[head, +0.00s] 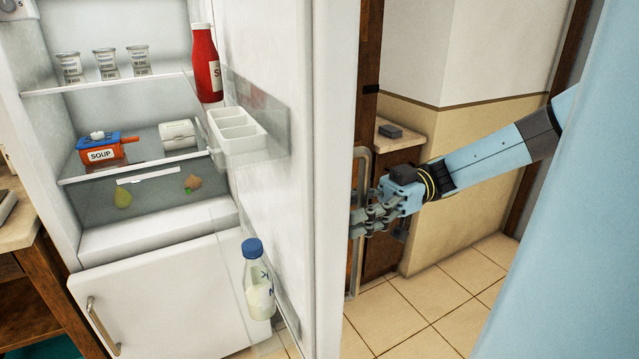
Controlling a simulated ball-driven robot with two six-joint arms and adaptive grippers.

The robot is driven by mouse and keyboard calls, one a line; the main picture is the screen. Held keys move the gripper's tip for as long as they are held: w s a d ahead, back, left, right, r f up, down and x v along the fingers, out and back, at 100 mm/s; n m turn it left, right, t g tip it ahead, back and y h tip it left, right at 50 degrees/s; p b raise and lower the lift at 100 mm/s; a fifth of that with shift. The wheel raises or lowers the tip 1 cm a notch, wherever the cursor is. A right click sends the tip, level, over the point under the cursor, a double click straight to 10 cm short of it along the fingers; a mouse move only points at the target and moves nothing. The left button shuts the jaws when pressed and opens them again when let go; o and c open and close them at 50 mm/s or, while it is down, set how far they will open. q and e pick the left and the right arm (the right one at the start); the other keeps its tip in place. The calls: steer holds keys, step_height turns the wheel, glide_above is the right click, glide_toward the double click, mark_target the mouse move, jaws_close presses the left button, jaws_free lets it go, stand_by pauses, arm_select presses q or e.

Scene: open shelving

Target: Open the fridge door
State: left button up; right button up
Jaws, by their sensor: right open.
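The white fridge door (333,150) stands swung open, its inner side with racks facing left. The fridge interior (120,222) shows on the left with its shelves. A long metal handle (352,285) runs down the outer side of the door. My right gripper (362,222) is open at the outer side of the door, with its fingers at the handle. I cannot tell whether the fingers touch it. My left gripper is not in view.
A red bottle (206,65) and a milk bottle (258,285) sit in the door racks. A lower white door (170,300) is shut. A brown cabinet (385,235) stands behind my right gripper. Tiled floor (430,295) is clear.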

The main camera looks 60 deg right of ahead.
steer(key=w+b+v, duration=0.1)
steer(key=b+v, duration=0.2)
steer(key=v, duration=0.9)
steer(key=shift+d, duration=0.5)
stand_by(0.9)
